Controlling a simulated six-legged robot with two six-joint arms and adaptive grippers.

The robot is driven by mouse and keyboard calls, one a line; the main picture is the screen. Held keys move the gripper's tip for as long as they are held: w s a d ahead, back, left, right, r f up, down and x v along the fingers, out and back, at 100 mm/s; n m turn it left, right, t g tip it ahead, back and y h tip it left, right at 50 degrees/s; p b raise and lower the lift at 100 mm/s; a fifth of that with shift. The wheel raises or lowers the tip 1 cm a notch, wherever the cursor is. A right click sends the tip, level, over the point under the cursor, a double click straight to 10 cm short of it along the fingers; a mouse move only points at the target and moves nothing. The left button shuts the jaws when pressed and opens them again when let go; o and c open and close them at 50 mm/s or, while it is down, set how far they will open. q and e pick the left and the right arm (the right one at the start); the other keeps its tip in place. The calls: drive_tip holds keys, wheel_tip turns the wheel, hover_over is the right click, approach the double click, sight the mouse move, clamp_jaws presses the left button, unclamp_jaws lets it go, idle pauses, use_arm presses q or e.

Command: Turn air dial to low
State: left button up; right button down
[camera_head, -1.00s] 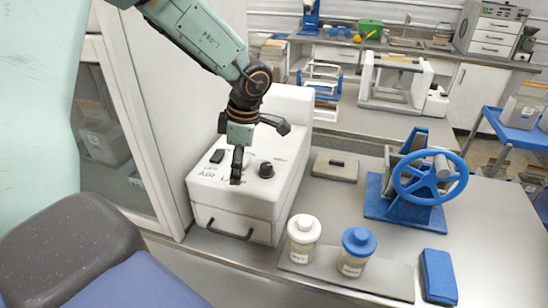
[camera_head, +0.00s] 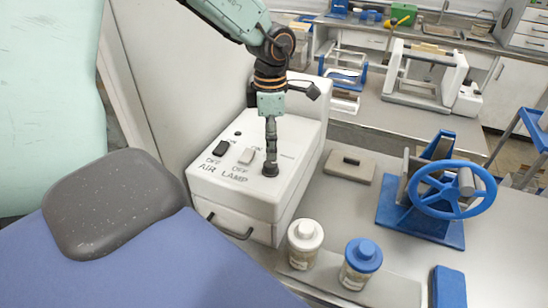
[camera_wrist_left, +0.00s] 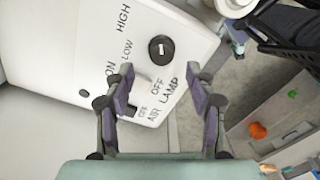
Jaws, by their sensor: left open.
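The white control box (camera_head: 235,195) is labelled AIR and LAMP on its top. A black round dial (camera_wrist_left: 161,49) with a pale pointer mark sits on it, with HIGH and LOW lettering beside it. In the head view the dial (camera_head: 270,170) is right below my left gripper (camera_head: 271,158), partly covered by it. In the wrist view the fingers of my left gripper (camera_wrist_left: 160,88) are apart, and the dial is beyond the tips, between their lines. Contact cannot be told. A black switch (camera_head: 221,148) and a pale switch (camera_head: 246,155) are to the left. My right gripper is out of view.
A white-lidded jar (camera_head: 304,240) and a blue-lidded jar (camera_head: 361,260) stand in front of the box. A blue handwheel device (camera_head: 450,192) stands at right. A flat grey block (camera_head: 349,166) lies between. A grey-and-blue seat (camera_head: 115,200) fills the lower left.

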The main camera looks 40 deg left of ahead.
sight(272, 163)
use_arm(q)
wheel_tip(272, 163, down, 5)
drive_tip(key=shift+s+d+f, duration=0.1)
drive_tip(key=shift+s, duration=0.05)
drive_tip(key=shift+f, duration=0.55)
drive_tip(key=shift+s+r, duration=0.1)
drive_tip(key=shift+c, duration=0.5)
drive_tip(key=shift+w+d, duration=0.1)
drive_tip(key=shift+w, duration=0.2)
drive_tip(key=c, duration=0.6)
drive_tip(key=shift+s, duration=0.1)
drive_tip(key=c, duration=0.4)
